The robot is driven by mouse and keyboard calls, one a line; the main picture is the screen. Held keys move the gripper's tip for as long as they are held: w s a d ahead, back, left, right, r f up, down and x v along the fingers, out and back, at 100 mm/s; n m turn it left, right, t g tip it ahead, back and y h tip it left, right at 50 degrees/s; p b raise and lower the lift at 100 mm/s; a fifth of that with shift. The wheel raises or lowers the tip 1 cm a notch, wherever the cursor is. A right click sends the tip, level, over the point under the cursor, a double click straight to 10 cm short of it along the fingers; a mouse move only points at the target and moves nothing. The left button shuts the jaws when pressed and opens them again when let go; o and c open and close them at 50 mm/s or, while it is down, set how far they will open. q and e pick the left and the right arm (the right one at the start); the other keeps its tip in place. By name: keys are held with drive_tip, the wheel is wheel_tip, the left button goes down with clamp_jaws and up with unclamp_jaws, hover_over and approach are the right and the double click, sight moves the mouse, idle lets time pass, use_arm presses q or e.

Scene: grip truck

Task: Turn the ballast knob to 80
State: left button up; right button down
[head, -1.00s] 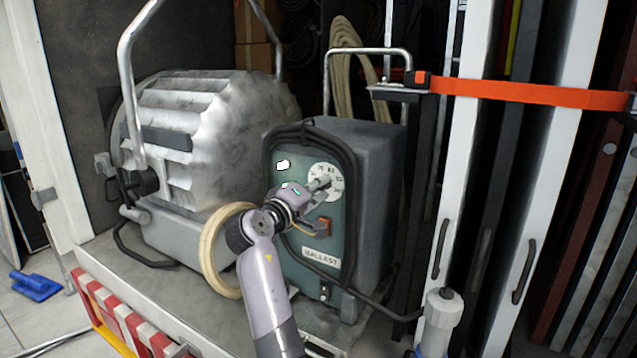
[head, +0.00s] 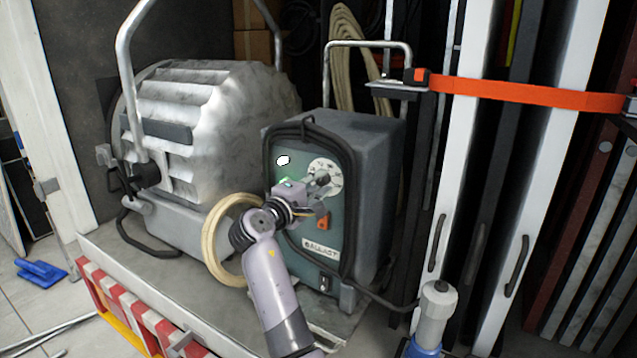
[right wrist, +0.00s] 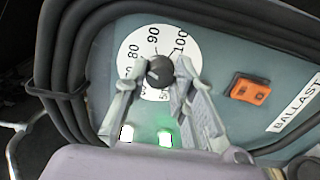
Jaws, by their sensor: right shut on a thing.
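The grey-green ballast box (head: 372,200) stands on the truck bed with a round white dial (head: 336,170) on its front. The black ballast knob (right wrist: 159,72) sits at the dial's middle. The dial also shows in the right wrist view (right wrist: 133,46), with 80, 90 and 100 readable and its lower figures partly covered. My right gripper (right wrist: 158,76) is shut on the knob, with one finger on each side. In the head view the right gripper (head: 318,184) covers the dial's lower left. I cannot make out clearly where the knob points. My left gripper is not in view.
An orange switch (head: 322,220) sits below the dial. Black cable loops around the box front. A large silver lamp (head: 215,125) and a cream cable coil (head: 213,255) are at the left. Upright white panels (head: 470,160) with an orange strap (head: 530,94) stand at the right.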

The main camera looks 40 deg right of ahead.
drive_tip(key=c, duration=1.3)
unclamp_jaws()
drive_tip(key=shift+a, duration=0.1)
drive_tip(key=shift+c, duration=0.2)
drive_tip(key=v, duration=0.7)
drive_tip(key=shift+a, duration=0.25)
drive_tip(key=shift+s+f, duration=0.1)
